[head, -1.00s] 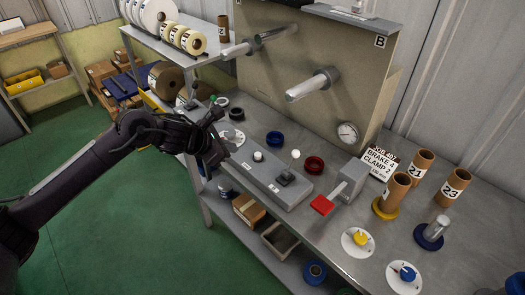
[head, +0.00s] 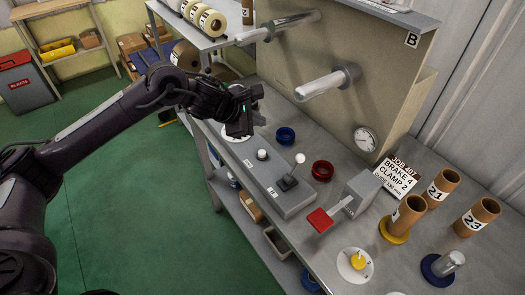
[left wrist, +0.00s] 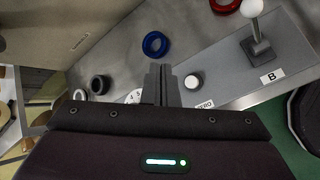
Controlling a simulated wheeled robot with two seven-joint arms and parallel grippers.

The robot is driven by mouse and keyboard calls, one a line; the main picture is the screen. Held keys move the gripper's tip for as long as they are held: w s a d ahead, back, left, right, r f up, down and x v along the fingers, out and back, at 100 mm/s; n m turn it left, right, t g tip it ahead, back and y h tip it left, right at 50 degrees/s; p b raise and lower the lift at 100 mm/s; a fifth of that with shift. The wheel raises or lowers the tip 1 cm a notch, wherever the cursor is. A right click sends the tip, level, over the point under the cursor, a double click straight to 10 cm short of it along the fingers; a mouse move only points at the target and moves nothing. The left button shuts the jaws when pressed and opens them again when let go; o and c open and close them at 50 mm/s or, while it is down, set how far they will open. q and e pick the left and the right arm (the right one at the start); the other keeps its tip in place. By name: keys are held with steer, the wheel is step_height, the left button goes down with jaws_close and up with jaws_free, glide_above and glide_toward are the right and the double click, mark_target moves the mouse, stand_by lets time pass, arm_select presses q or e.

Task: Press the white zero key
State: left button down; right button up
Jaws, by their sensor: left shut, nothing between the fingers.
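The white zero key (head: 262,154) is a small round white button on top of a long grey control box (head: 268,180). In the left wrist view the key (left wrist: 192,81) sits just right of my fingertips, with a ZERO label (left wrist: 204,105) below it, partly hidden by my gripper. My left gripper (head: 240,128) is shut and empty. It hangs over the far left end of the box, a little left of the key and seemingly apart from it. The fingers (left wrist: 165,77) point past the key's left side in the wrist view. My right gripper is not in view.
A white-knobbed lever (head: 289,182) stands on the box right of the key. A blue ring (head: 285,135), a red ring (head: 322,170) and a red paddle (head: 320,220) lie around it. Cardboard tubes (head: 441,186) stand at the right. Spindles (head: 330,80) jut from the panel above.

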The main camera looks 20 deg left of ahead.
arm_select(q)
steer(key=f, duration=0.1)
steer(key=b, duration=0.5)
glide_above(259, 155)
step_height(259, 155, down, 7)
steer(key=shift+a+f, duration=0.1)
steer(key=shift+f+b, duration=0.35)
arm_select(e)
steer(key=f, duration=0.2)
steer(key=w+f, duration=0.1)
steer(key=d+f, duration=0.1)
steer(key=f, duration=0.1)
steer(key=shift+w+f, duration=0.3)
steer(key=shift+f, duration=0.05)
arm_select(q)
steer(key=shift+r, duration=0.1)
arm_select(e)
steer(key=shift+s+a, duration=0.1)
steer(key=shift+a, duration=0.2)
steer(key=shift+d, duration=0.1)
arm_select(q)
steer(key=shift+f+b, duration=0.45)
steer(key=shift+b, duration=0.2)
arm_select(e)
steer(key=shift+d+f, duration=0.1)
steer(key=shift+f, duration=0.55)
